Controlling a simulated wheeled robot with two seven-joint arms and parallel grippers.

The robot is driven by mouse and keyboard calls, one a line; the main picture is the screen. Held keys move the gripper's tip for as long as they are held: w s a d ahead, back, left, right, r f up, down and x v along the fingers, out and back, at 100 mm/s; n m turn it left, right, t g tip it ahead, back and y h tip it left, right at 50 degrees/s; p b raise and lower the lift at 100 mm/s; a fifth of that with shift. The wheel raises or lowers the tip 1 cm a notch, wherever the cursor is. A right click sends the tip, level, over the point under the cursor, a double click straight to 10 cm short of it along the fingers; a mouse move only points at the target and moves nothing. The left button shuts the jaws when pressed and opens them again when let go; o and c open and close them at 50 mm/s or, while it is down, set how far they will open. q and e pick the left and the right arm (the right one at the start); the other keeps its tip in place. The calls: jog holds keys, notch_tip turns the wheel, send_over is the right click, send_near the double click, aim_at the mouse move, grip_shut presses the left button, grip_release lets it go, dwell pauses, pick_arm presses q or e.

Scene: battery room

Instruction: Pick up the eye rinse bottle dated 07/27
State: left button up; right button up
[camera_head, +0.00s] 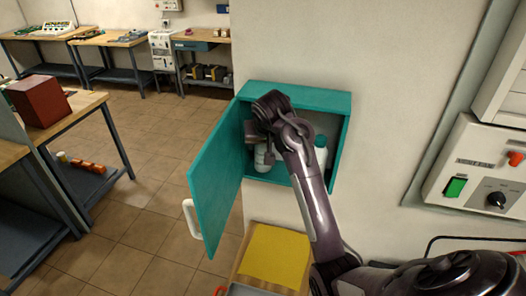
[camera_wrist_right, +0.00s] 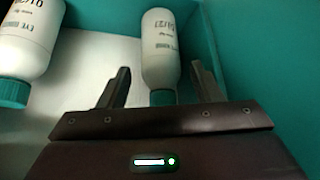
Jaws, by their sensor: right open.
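A white eye rinse bottle (camera_wrist_right: 160,50) with a teal cap shows in the right wrist view, its print upside down; the date appears to read 07/27, with the last digit unclear. My right gripper (camera_wrist_right: 163,78) is open, with this bottle's capped end between its fingers in the picture; I see no grip on it. A second white bottle (camera_wrist_right: 25,40) with a teal cap is at the left, its date only partly readable. In the head view, two white bottles, left (camera_head: 262,157) and right (camera_head: 320,152), stand in the teal cabinet (camera_head: 300,95), partly behind my right arm. My left gripper is out of view.
The cabinet door (camera_head: 213,180) stands open to the left. Below is a yellow surface (camera_head: 272,255). A wall panel (camera_head: 480,175) with a green switch and knob is at right. Workbenches stand at left and back.

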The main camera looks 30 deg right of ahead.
aim_at(263, 149)
jog(key=w+d+f, duration=0.1)
jog(key=w+f, duration=0.1)
jog(key=w, duration=0.1)
jog(key=shift+d+f, duration=0.25)
jog(key=shift+d, duration=0.1)
jog(key=shift+a+r, duration=0.1)
jog(key=shift+a, duration=0.05)
jog(key=c, duration=0.4)
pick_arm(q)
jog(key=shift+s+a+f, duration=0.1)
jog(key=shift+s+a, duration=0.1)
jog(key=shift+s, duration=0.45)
pick_arm(e)
jog(key=c, duration=0.5)
